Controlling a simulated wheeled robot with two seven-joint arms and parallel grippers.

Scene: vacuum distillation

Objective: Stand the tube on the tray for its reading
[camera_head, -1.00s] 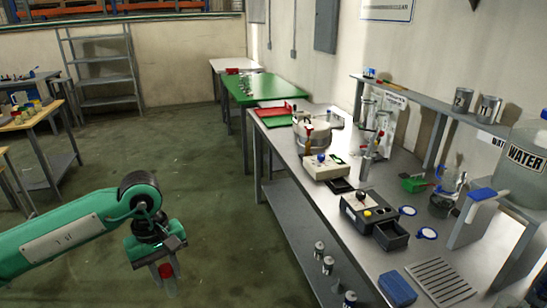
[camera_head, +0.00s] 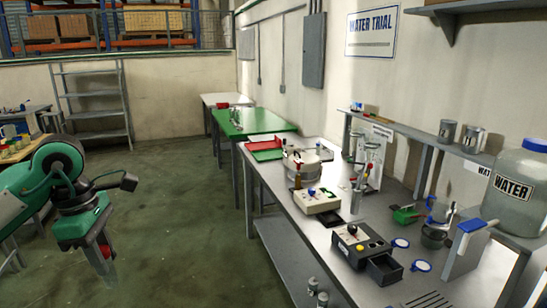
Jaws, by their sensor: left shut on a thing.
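My left gripper (camera_head: 99,248) is at the lower left, above the floor and well away from the workbench. It is shut on the tube (camera_head: 105,251), of which a red part shows between the fingers; the rest is partly hidden by the fingers. On the bench, a black box with a yellow button (camera_head: 359,244) has an open black tray (camera_head: 385,272) at its front right, which looks empty. A red tray (camera_head: 264,144) lies at the bench's far end. I cannot tell which tray the task means. My right gripper is not in view.
The workbench (camera_head: 328,238) also carries a cream device (camera_head: 317,201), a round pot (camera_head: 302,165) and blue-rimmed discs (camera_head: 400,243). A large water jug (camera_head: 516,190) stands at the right. A green table (camera_head: 262,122) is beyond. The floor between arm and bench is clear.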

